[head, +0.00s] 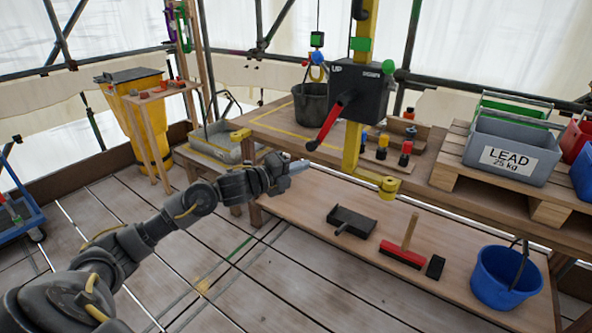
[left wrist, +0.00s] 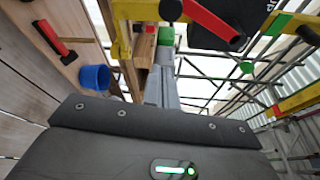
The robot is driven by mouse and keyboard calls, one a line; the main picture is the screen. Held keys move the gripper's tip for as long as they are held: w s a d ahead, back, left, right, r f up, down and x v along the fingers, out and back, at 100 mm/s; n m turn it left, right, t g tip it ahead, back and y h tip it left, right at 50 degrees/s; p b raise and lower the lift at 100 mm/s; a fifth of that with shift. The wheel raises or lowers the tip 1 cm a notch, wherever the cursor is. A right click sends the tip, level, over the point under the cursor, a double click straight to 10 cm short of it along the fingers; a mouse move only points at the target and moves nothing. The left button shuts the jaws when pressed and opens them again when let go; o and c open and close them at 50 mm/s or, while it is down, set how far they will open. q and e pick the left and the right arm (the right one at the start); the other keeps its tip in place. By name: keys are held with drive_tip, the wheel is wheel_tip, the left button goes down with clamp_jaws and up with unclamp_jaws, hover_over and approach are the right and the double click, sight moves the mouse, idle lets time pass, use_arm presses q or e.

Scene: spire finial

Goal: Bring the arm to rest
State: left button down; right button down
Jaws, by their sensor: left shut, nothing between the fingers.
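My left arm reaches in from the lower left in the head view. My left gripper (head: 298,167) is shut and empty, held in the air in front of the workbench edge, left of the yellow post (head: 351,148). In the left wrist view the gripper's grey fingers (left wrist: 161,88) point up the picture, with nothing seen between them. The black winch box (head: 357,92) with its red crank handle (head: 329,126) is above and right of the gripper, apart from it. My right gripper is not in view.
A dark bucket (head: 312,104) stands on the workbench. The grey LEAD crate (head: 513,149) sits on a pallet at right. The lower shelf holds a dustpan (head: 351,221), a red brush (head: 403,254) and a blue bucket (head: 505,278). The floor at left centre is clear.

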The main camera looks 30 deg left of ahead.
use_arm(q)
drive_tip(key=shift+s+a+r, duration=0.1)
drive_tip(key=shift+s+a, duration=0.2)
drive_tip(key=shift+s, duration=0.3)
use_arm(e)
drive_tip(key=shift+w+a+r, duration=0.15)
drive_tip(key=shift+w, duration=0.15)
